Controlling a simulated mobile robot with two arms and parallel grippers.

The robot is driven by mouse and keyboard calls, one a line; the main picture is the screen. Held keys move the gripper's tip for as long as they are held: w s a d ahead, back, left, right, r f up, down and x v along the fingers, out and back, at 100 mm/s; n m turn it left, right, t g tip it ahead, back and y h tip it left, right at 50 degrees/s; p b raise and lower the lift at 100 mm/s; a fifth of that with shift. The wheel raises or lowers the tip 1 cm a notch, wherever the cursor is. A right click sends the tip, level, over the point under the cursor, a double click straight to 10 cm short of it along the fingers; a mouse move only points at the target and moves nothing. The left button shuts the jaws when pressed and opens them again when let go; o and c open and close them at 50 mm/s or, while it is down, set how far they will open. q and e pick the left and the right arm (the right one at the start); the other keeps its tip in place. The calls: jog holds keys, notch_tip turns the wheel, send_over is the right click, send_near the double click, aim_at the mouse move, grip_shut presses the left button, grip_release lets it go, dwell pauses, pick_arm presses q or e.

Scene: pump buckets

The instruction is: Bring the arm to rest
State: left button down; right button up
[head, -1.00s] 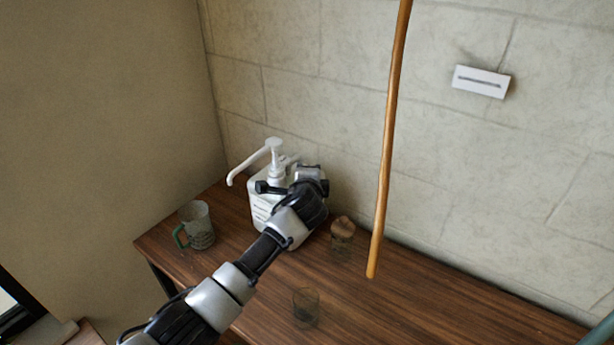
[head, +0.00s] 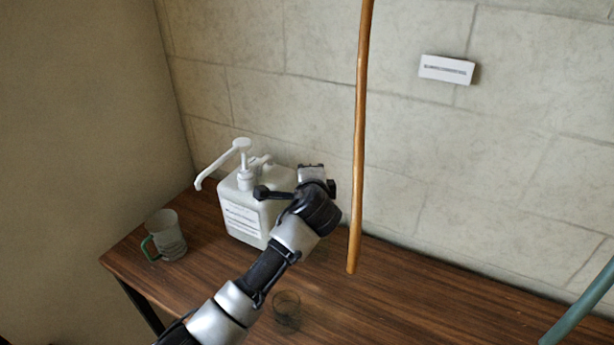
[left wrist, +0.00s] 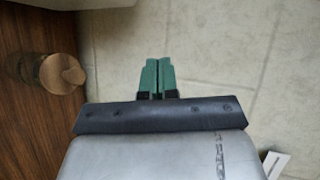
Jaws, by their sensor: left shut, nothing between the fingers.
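My left arm reaches in from the lower left of the head view, over the table. Its wrist is in front of the right side of the white pump bottle (head: 238,222); I cannot tell whether they touch. The fingers are not clear in the head view. In the left wrist view my left gripper (left wrist: 158,66) has its green fingers together with nothing between them, against the pale wall. The bottle stands upright, its spout pointing left. My right gripper is not in view.
A mug (head: 166,238) with a green handle stands left of the bottle on the wooden table (head: 420,300). A glass (head: 287,309) stands nearer. A cork-lidded jar (left wrist: 62,74) shows in the wrist view. A wooden pole (head: 358,150) hangs in front of the wall.

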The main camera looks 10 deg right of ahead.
pick_arm(q)
jog(key=s+a+f+n+g, duration=0.6)
jog(key=s+a+f+n, duration=0.3)
jog(key=s+a+f, duration=0.6)
jog(key=s+a+f+n+g, duration=0.1)
jog(key=s+a+n+g, duration=0.4)
jog(key=s, duration=0.8)
jog(key=s+a+f+n, duration=0.25)
jog(key=s+a, duration=0.45)
jog(key=s, duration=0.6)
notch_tip(320, 180, down, 24)
jog(key=g, duration=0.1)
jog(key=s+a+f+g, duration=0.1)
jog(key=s+a+f, duration=0.2)
jog(key=s+f, duration=1.4)
jog(key=shift+g+y, duration=0.3)
jog(key=shift+y, duration=0.1)
